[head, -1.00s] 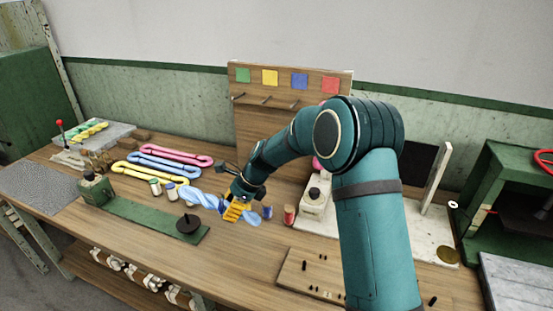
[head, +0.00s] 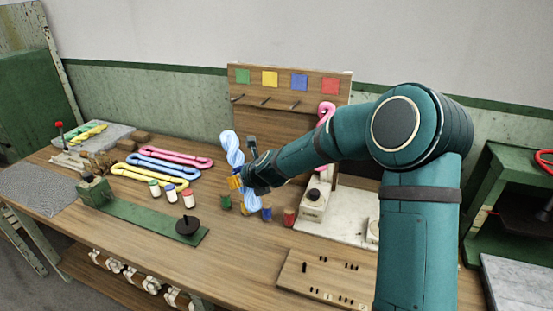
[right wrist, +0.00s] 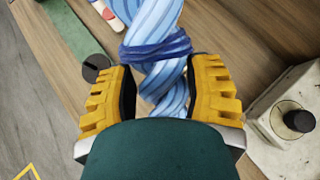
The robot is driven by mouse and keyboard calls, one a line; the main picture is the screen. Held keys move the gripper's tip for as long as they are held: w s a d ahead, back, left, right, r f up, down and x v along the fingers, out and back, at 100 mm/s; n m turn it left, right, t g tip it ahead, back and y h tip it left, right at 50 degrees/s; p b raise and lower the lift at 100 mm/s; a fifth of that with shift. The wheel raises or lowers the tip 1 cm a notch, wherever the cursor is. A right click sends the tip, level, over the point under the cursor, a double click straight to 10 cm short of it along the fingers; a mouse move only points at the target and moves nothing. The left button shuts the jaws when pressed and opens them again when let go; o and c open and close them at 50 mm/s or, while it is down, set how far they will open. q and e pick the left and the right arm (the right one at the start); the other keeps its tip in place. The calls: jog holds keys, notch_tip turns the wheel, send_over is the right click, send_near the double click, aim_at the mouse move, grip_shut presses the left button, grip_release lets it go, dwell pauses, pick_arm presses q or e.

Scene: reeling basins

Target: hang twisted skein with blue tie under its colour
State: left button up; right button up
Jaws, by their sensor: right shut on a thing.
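The light blue twisted skein (head: 233,152) is upright above the bench in the head view. My right gripper (head: 238,182) is shut on it, around its middle. In the right wrist view, the skein (right wrist: 152,20) runs between the yellow fingers of my right gripper (right wrist: 158,90). Its dark blue tie (right wrist: 157,47) sits just beyond the fingers. The wooden rack board (head: 250,130) carries a green, a yellow, a blue (head: 299,81) and a red square. A bare peg (head: 295,104) sticks out under the blue square. My left gripper is out of view.
A pink loop (head: 326,112) is below the red square, partly behind my right arm. Pink, blue and yellow loops (head: 163,162) lie on the bench at left. Small spools (head: 289,217) stand near the skein. A white-based device (head: 314,203) stands right of it.

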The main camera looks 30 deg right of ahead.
jog(key=shift+w+d+r+m+t+h, duration=0.1)
jog(key=shift+d+r+m+t+h, duration=0.1)
jog(key=shift+d+r+m+h, duration=0.25)
jog(key=shift+d+r+m+t+h, duration=0.15)
jog(key=shift+d+m+t+h, duration=0.1)
jog(key=shift+m+h, duration=0.35)
jog(key=s+d+r+m+g+h, duration=0.2)
jog(key=d+r+m+h, duration=0.2)
jog(key=d+m+h, duration=0.4)
jog(key=w+d+f+m+h+p, duration=0.1)
jog(key=w+d+f, duration=0.1)
jog(key=w+d, duration=0.5)
jog(key=shift+w+d+p, duration=0.2)
jog(key=shift+d+p, duration=0.1)
jog(key=shift+d, duration=0.65)
dwell(0.3)
jog(key=shift+w+h, duration=0.1)
jog(key=shift+h, duration=0.15)
dwell(0.4)
jog(key=o, duration=1.2)
